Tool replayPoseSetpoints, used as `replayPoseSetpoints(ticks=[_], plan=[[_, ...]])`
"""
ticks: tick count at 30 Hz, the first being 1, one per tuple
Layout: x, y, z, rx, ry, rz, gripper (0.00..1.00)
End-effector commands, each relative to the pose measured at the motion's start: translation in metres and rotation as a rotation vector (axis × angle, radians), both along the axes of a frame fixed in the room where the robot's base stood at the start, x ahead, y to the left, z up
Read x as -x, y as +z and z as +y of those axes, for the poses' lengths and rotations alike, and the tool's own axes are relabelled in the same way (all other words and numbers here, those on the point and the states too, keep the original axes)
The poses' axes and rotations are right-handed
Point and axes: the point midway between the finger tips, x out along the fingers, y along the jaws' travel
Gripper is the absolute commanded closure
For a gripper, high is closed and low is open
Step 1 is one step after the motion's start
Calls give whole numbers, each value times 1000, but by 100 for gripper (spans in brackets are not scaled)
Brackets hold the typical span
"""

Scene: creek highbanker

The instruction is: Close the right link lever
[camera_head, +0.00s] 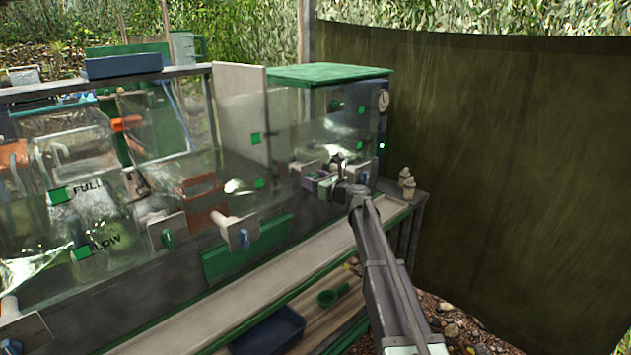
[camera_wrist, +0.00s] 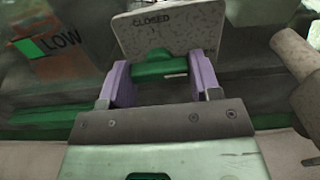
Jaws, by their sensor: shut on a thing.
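A green lever (camera_wrist: 160,68) lies crosswise below a pale speckled plate (camera_wrist: 168,30) marked CLOSED in the wrist view. My gripper (camera_wrist: 160,64) has its two purple fingers on either side of the lever and is shut on it. In the head view my gripper (camera_head: 320,180) is at the far right part of the glass-fronted tank, by its front wall. There my own arm and the small size hide the lever and most of its plate.
A pale pipe stub (camera_wrist: 298,58) stands close to the right of my gripper. A pale ledge (camera_head: 290,270) runs below. A dark tarp screen (camera_head: 500,170) stands at right.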

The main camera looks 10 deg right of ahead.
Motion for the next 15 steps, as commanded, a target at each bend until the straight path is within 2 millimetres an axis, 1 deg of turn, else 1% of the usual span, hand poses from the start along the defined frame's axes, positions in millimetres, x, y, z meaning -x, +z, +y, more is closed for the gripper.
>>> replayPoseSetpoints(ticks=[8, 15], plan=[[0, 0, 0, 67, 0, -47, 66], [0, 0, -1, 208, 0, -144, 66]])
